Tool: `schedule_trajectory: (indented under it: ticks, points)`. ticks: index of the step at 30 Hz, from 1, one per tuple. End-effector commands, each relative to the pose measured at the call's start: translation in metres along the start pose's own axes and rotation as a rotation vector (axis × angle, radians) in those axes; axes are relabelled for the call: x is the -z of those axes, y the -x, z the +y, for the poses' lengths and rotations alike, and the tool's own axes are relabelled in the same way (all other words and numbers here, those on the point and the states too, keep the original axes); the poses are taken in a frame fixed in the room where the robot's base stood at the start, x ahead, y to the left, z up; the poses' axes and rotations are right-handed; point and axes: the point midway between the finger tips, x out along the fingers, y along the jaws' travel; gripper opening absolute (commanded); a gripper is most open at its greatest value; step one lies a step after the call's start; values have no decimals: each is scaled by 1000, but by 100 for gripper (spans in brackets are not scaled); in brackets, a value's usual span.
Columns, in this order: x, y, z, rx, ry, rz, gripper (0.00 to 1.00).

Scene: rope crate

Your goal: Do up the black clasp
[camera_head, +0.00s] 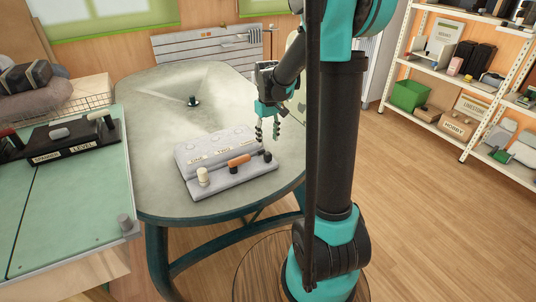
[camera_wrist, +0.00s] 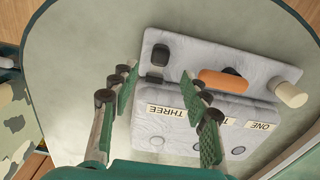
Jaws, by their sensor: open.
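The black clasp (camera_head: 265,156) is at the right end of the grey block's lower step in the head view. In the wrist view the black clasp (camera_wrist: 159,54) sits beyond my fingertips, near label THREE; I cannot tell if it is done up. The grey block (camera_wrist: 180,52) also carries an orange clasp (camera_wrist: 222,80) in the middle and a cream clasp (camera_wrist: 290,94) at the other end. My gripper (camera_wrist: 158,82) is open and empty above the block; in the head view (camera_head: 267,134) it hangs above and behind the black clasp.
The block lies on a grey-topped table (camera_head: 165,110) with a small dark knob (camera_head: 193,101) farther back. The table around the block is mostly clear. A green bench (camera_head: 65,200) stands at left, and a white shelf rack (camera_head: 440,130) at right.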

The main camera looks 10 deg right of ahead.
Motion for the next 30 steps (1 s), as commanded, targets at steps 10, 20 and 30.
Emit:
schedule_trajectory:
  ticks: [10, 20, 30]
  points:
    - [0, -62, 0, 0, 0, 0, 47]
    - [0, -84, 0, 0, 0, 0, 47]
    - [0, -84, 0, 0, 0, 0, 34]
